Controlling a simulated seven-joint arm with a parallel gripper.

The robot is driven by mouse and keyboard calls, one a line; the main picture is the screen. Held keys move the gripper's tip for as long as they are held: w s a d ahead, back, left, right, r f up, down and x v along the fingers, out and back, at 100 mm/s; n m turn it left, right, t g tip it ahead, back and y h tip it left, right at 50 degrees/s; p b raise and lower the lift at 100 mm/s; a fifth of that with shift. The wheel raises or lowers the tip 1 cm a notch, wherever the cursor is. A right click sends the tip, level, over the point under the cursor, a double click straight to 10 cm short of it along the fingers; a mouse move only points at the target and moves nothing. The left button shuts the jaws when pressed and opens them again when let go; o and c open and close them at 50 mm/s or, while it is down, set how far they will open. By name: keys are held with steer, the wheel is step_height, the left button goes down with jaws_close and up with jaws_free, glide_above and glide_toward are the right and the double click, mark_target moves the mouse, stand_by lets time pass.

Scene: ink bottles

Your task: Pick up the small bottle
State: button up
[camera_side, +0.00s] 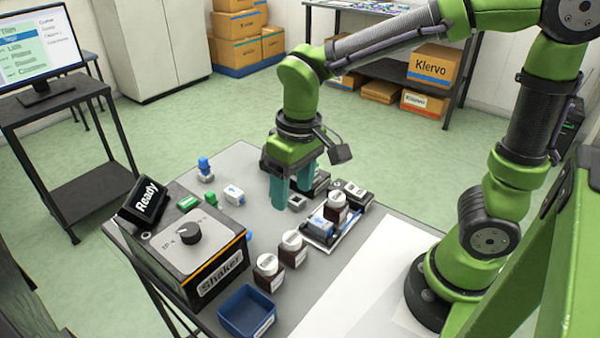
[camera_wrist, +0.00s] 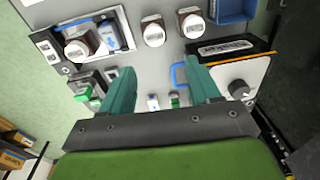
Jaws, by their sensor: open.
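Three brown bottles with pale caps and white labels look much alike in size. One bottle (camera_side: 268,271) stands beside the blue bin, a second bottle (camera_side: 292,248) is just behind it, and a third bottle (camera_side: 336,206) stands at the tray (camera_side: 318,243). In the wrist view they show along the top: one at the tray (camera_wrist: 80,43), one near the middle (camera_wrist: 153,31) and one beside the bin (camera_wrist: 190,23). A small blue-topped object (camera_side: 205,168) stands at the far left. My gripper (camera_side: 293,194) is open and empty, behind the bottles; its fingers also show in the wrist view (camera_wrist: 158,70).
The Shaker box (camera_side: 196,245) with a dial and Ready sign (camera_side: 145,198) fills the table's left side. A blue bin (camera_side: 247,311) is at the front. A white-and-blue block (camera_side: 234,195) and green piece (camera_side: 211,199) lie behind. A white sheet (camera_side: 365,285) lies clear at right.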

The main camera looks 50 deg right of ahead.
mark_target(292, 237)
steer(key=shift+g+h, duration=0.4)
steer(key=f, duration=1.6)
steer(key=shift+w+f, duration=0.25)
steer(key=shift+f, duration=0.1)
steer(key=c, duration=0.7)
steer(key=shift+r, duration=0.15)
step_height(292, 237, up, 10)
steer(key=shift+f, duration=0.1)
